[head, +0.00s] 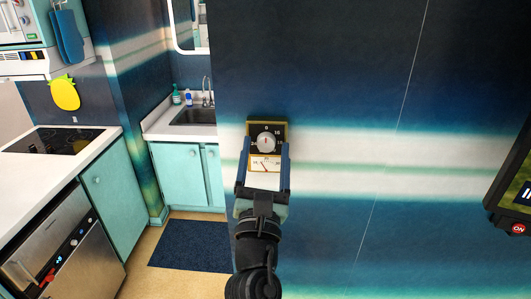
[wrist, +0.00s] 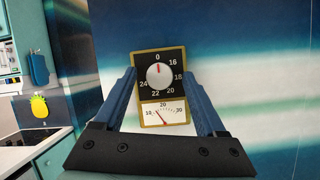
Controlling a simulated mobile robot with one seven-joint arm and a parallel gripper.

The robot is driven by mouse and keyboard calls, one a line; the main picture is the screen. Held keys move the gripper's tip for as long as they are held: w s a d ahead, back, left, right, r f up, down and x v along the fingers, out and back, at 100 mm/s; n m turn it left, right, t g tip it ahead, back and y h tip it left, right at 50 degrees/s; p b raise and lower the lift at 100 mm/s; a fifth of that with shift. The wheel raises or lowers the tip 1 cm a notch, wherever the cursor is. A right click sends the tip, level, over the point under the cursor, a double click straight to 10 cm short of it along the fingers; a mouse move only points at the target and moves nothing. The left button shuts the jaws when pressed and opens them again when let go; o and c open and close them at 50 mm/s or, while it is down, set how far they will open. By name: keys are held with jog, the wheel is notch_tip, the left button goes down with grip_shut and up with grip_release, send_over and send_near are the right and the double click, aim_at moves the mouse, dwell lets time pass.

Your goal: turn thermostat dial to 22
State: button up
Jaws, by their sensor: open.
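The thermostat (head: 281,129) hangs on the striped wall, with a gold frame and a black upper panel. Its round silver dial (wrist: 160,75) has a red mark pointing up at 0 in the wrist view. The numbers 16, 18, 20, 22 and 24 run clockwise around it, with 22 at the lower left. My gripper (head: 263,145) is open and empty in front of the thermostat. In the wrist view its blue fingers (wrist: 162,82) stand left and right of the thermostat, apart from the dial.
A dark screen (head: 514,190) with a red ON mark juts in at the right edge. A sink counter (head: 180,131) with teal cupboards and a hob counter (head: 45,165) stand at the left. A dark mat (head: 190,245) lies on the floor. The wall around the thermostat looks clear.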

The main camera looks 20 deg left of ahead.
grip_shut()
